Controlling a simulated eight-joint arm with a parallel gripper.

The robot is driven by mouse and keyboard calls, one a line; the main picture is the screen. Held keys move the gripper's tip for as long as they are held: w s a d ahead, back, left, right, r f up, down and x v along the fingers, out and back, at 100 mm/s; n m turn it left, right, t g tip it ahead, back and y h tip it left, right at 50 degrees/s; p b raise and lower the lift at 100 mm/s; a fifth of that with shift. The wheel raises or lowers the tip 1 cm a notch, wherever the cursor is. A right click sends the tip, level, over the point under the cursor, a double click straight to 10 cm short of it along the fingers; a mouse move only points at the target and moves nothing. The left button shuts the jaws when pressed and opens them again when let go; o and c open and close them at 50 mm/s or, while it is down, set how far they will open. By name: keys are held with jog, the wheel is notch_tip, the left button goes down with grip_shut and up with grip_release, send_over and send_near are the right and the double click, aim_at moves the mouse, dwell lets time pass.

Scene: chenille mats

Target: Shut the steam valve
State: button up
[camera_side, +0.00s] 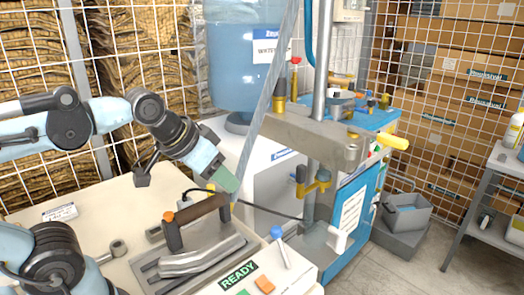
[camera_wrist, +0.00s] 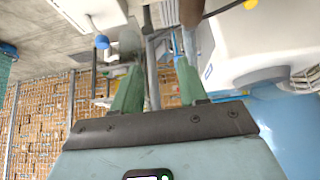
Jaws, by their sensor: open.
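My gripper (camera_side: 228,182) is in the middle of the side view, above and behind a dark brown handle (camera_side: 203,207). Its green fingers (camera_wrist: 158,98) are apart in the wrist view, with nothing held between them. No label marks the steam valve, so I cannot tell for sure which part it is. A lever with a blue knob (camera_side: 277,232) stands on the control box to the right of my gripper; the blue knob also shows in the wrist view (camera_wrist: 102,41). A yellow fitting (camera_side: 313,185) sits on the press column. A red-tipped rod (camera_side: 295,62) stands higher up.
A box with a READY sign (camera_side: 238,275) is at the front. A blue water bottle (camera_side: 232,62) stands behind my gripper. A yellow handle (camera_side: 393,141) sticks out from the press. A grey bin (camera_side: 408,212) and shelf (camera_side: 495,165) are at right. The pale tabletop at left is mostly clear.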

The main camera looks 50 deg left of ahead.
notch_tip(320, 180, up, 14)
jog(key=w+d+m+y, duration=0.3)
jog(key=w+d, duration=0.2)
jog(key=w+d+m+t+y, duration=0.1)
jog(key=w+d+m+y, duration=0.1)
jog(key=w+d, duration=0.3)
jog(key=w+d+m+y, duration=0.3)
jog(key=w+d+y, duration=0.1)
jog(key=w+d, duration=0.2)
jog(key=shift+d+m+t+y, duration=0.3)
jog(key=shift+d, duration=0.05)
jog(key=s+d+f+t+y, duration=0.1)
jog(key=s+d+t+y, duration=0.25)
jog(key=d, duration=1.05)
send_near(390, 137)
jog(key=shift+t, duration=0.25)
jog(key=x, duration=0.7)
jog(key=f+x, duration=0.1)
jog(key=x, duration=0.3)
jog(key=shift+w, duration=0.55)
